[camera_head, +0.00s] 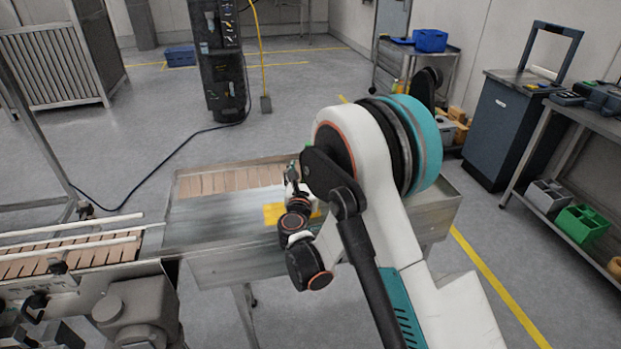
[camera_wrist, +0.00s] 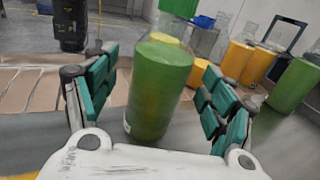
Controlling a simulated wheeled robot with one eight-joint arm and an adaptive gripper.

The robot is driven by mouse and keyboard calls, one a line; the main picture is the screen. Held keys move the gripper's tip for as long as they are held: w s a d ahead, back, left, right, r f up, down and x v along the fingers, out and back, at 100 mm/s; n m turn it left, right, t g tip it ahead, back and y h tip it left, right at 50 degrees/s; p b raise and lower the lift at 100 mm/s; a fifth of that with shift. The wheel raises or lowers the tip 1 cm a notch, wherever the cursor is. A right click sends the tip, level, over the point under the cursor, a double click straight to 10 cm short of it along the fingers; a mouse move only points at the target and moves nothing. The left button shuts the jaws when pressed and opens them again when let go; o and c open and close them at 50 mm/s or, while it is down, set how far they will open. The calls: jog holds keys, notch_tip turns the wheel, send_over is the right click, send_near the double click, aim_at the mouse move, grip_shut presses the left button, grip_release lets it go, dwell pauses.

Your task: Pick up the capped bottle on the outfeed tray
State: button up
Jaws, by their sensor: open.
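In the wrist view a clear bottle filled with green liquid (camera_wrist: 160,88) stands upright between the fingers of my gripper (camera_wrist: 158,75). A green cap (camera_wrist: 180,7) shows at its top, cut by the picture's upper edge. The teal-padded fingers are open on either side, with no clear sign of gripping contact. The bottle's foot is near my white palm. In the head view the metal outfeed tray (camera_head: 205,225) lies under my arm, which hides most of the gripper and the bottles there.
Right of the fingers in the wrist view stand orange-filled bottles (camera_wrist: 236,60) and another green-filled bottle (camera_wrist: 297,84). A conveyor (camera_head: 70,250) meets the tray at left in the head view. A dark cabinet (camera_head: 510,130) stands at right. The tray's left part looks bare.

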jog(key=shift+w+d, duration=0.15)
jog(key=shift+w, duration=1.15)
jog(key=c, duration=1.5)
jog(key=shift+r, duration=0.1)
